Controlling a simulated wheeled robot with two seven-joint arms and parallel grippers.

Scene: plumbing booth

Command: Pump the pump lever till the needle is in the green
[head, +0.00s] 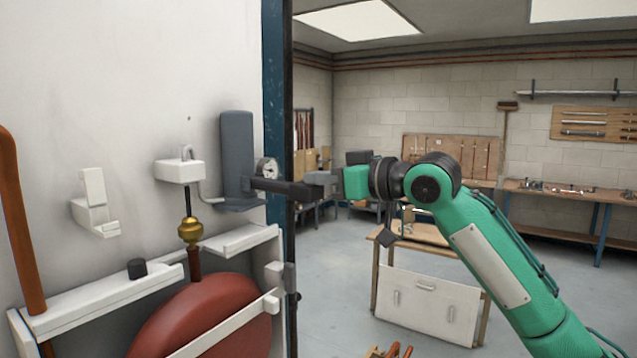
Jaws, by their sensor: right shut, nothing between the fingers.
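The pump is a grey upright body (237,150) fixed on the white wall at centre left. A small round gauge (266,168) with a pale face sits at its right side; its needle and any green zone are too small to read. A dark bar that looks like the pump lever (283,187) sticks out to the right, about level. My right gripper (315,180) is shut and empty at the bar's outer end. It seems to touch or overlap the bar; I cannot tell which. My left gripper is not in view.
Left of the pump are a white box (180,170) with a pipe, a brass fitting (190,230), a white bracket (95,205), an orange-brown pipe (20,230) and a red rounded vessel (215,320). A blue post (275,90) edges the wall. A workbench (430,290) stands behind on open floor.

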